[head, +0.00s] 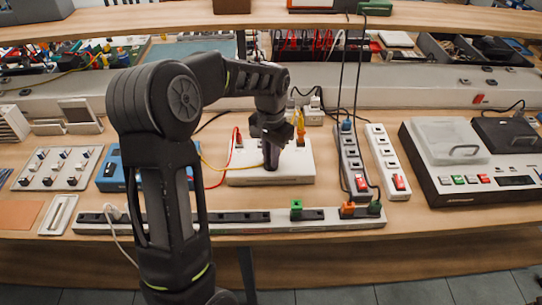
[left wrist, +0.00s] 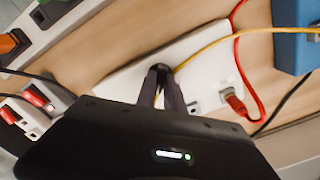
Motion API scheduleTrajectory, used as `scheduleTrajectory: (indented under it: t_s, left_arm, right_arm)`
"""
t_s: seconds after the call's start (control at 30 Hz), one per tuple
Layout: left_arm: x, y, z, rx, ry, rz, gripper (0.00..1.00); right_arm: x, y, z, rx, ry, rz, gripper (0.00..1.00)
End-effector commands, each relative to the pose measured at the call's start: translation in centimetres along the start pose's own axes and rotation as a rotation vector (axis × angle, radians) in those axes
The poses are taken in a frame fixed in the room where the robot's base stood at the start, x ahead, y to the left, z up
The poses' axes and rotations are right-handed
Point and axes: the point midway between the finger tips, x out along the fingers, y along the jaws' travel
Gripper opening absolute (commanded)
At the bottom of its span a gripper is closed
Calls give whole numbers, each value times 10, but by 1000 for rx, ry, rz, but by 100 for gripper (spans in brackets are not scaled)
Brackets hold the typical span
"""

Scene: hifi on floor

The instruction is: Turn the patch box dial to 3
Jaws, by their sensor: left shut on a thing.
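The patch box (head: 300,165) is a low white box near the middle of the bench, with red and yellow plugs and cables along its back. My left gripper (head: 270,163) reaches down onto its top from above. In the left wrist view the gripper's dark fingers (left wrist: 161,72) are close together over the white patch box (left wrist: 205,65). They are shut on the dial, which they hide, so its pointer and numbers cannot be read. A red plug (left wrist: 236,103) sits in the box beside the fingers. My right gripper is not in view.
Power strips (head: 352,165) stand right of the box, with a grey device (head: 455,165) beyond. A blue box (head: 112,170) and a switch panel (head: 58,168) are at left. A long socket strip (head: 250,218) runs along the front. Loose red and yellow cables lie close to the gripper.

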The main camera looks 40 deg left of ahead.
Motion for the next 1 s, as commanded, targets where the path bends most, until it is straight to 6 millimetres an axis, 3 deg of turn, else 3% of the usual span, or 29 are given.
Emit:
scheduleTrajectory:
  t_s: [0.47,0.5,0.73,1.0]
  left_arm:
    - [-1,0,-1,20,4,-2,0]
    - [-1,0,-1,20,4,-2,16]
    - [-1,0,-1,18,2,-1,35]
    - [-1,0,0,18,1,0,35]
  right_arm:
    - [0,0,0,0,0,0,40]
    - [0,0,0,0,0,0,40]
    - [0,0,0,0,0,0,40]
    - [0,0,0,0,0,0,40]
